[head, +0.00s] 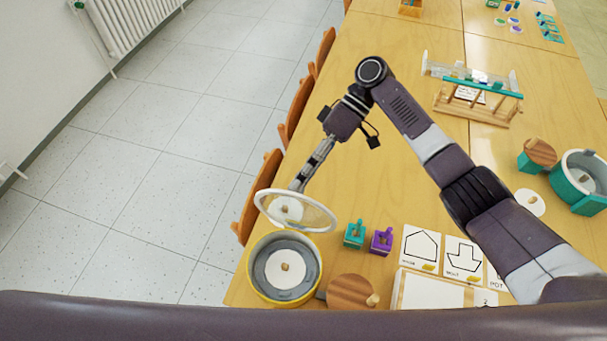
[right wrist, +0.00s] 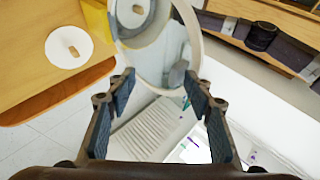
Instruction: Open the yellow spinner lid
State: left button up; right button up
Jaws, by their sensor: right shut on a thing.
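The yellow spinner (head: 252,284) stands at the table's front left edge in the head view. Its grey drum is uncovered and holds a white disc (head: 292,285) with a small wooden knob. Its clear, pale-rimmed lid (head: 325,222) is raised and tilted over the far side of the drum. My right gripper (head: 298,186) reaches down from behind and is shut on the lid. In the right wrist view, part of the clear lid (right wrist: 191,22) shows beyond the fingers of my right gripper (right wrist: 161,92); the exact contact is hard to see. My left gripper is not in view.
Teal and purple small blocks (head: 381,242), a round wooden piece (head: 351,292) and picture cards (head: 421,246) lie right of the spinner. A teal spinner (head: 586,203) stands farther right. Chairs (head: 258,200) line the table's left edge. Bare tabletop lies beyond the blocks.

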jog(key=shift+s+d+f, duration=0.15)
jog(key=shift+d+f, duration=0.05)
jog(key=shift+f, duration=0.3)
jog(key=shift+c, duration=0.3)
jog(key=v, duration=1.2)
jog(key=shift+a+r, duration=0.25)
jog(key=shift+r, duration=0.25)
